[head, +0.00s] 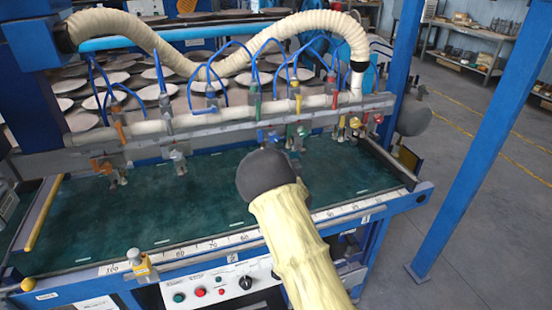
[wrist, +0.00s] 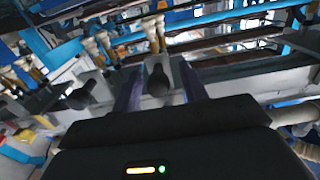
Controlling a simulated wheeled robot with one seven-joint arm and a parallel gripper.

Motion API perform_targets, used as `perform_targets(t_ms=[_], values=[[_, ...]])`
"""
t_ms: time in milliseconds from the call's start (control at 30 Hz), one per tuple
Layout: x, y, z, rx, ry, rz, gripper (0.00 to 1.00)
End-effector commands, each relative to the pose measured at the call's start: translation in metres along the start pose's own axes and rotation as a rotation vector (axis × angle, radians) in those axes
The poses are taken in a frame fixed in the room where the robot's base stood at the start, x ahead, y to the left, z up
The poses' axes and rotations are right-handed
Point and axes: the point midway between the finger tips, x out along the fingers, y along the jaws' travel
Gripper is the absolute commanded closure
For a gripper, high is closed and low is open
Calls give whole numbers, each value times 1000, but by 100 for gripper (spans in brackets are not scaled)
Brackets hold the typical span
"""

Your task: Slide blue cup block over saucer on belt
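My arm's dark rounded end (head: 265,172) hangs over the green belt (head: 180,215), close in front of the rail of cup blocks. In the wrist view my gripper (wrist: 158,85) has its two fingers apart, with a grey block and its dark suction cup (wrist: 157,80) between them. Contact with the fingers is unclear. In the head view the fingers are hidden. A blue cup block (head: 265,136) shows just above the arm's end, partly hidden. Whether it is the block between the fingers cannot be told. No saucer is clearly visible on the belt; my arm covers part of it.
Pale saucers (head: 155,91) lie in rows behind the rail (head: 225,122). Other blocks with coloured parts hang along the rail, including an orange one (head: 120,131). Blue hoses loop above. A control panel (head: 215,288) fronts the machine. A blue post (head: 485,140) stands at the right.

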Motion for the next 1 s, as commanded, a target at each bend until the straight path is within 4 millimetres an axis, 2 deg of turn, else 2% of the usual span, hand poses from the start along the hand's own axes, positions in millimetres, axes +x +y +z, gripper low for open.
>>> perform_targets(t_ms=[267, 433, 1000], values=[[-3, 2, 2, 0, -3, 3, 57], [-16, 2, 2, 1, -3, 4, 57], [-106, 2, 3, 2, -4, 4, 57]])
